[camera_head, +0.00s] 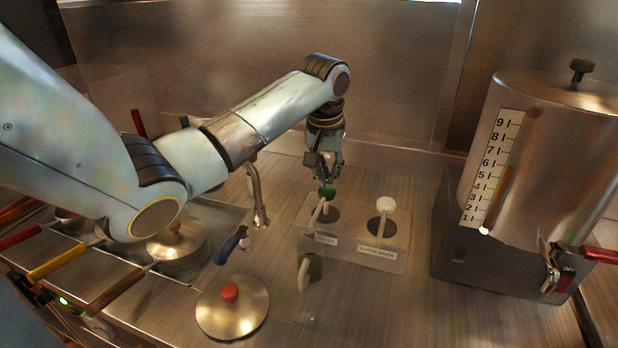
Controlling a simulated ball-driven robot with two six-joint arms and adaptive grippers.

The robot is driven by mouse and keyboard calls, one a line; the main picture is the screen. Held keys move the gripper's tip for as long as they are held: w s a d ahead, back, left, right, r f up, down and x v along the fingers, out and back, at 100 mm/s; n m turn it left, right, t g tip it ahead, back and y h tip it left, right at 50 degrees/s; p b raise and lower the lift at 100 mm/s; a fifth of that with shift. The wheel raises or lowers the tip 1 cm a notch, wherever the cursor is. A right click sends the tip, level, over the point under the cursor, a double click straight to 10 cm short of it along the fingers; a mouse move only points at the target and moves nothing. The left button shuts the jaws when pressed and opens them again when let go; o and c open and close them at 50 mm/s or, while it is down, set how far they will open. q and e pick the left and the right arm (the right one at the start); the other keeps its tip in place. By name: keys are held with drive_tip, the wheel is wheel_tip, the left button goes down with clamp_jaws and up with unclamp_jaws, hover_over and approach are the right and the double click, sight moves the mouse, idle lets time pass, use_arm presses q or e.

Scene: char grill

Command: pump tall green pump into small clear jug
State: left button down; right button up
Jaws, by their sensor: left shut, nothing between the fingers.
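The tall green pump (327,191) has a green top and a pale spout that points down toward the front. It stands in the left opening of a steel two-well holder. My left gripper (325,177) is shut with nothing in it and points down directly over the pump's top. Its fingertips look to be at or just above the green top; I cannot tell whether they touch. A small see-through jug (315,266) with a pale handle stands on the counter in front of the holder, below the spout. My right gripper is not in view.
A white-topped pump (386,205) stands in the holder's right well. A large steel urn (545,150) with a number scale stands at right. A red-knobbed lid (232,307) and a blue-handled tool (230,246) lie left of the jug. The counter front right of the jug is clear.

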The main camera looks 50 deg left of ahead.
use_arm(q)
drive_tip(key=shift+r, duration=0.15)
idle(0.3)
drive_tip(key=shift+r, duration=2.9)
